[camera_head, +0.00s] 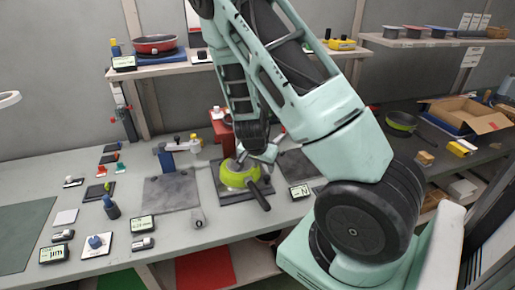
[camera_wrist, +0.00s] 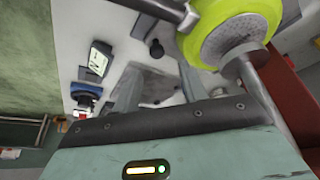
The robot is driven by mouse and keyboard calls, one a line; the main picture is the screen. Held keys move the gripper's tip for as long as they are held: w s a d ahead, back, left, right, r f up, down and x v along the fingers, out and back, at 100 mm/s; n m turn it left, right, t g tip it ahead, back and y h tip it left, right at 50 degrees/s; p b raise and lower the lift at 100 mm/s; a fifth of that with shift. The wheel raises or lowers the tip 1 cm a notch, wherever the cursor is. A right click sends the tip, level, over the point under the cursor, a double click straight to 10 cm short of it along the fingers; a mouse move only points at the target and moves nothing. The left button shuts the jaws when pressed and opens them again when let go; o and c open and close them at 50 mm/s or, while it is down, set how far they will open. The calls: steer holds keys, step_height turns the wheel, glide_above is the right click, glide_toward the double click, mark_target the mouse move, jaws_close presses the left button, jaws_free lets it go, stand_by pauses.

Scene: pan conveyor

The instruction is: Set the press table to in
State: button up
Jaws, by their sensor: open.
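A lime-green pan (camera_head: 240,177) sits on a dark square plate (camera_head: 262,204) at the middle of the bench, its dark handle pointing toward the front. This plate looks like the press table, but I cannot be sure; a red upright block (camera_head: 221,131) stands behind it. The lime-green pan (camera_wrist: 226,22) and a red upright (camera_wrist: 287,88) are close on the right there.
A grey plate (camera_head: 171,193) lies left of the pan, with a small label display (camera_head: 143,229) in front. Another display (camera_head: 300,191) is right of the pan. A blue-knobbed box (camera_head: 96,243) is at front left.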

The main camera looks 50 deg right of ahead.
steer(key=p+v, duration=0.3)
steer(key=v, duration=0.8)
steer(key=shift+r, duration=0.1)
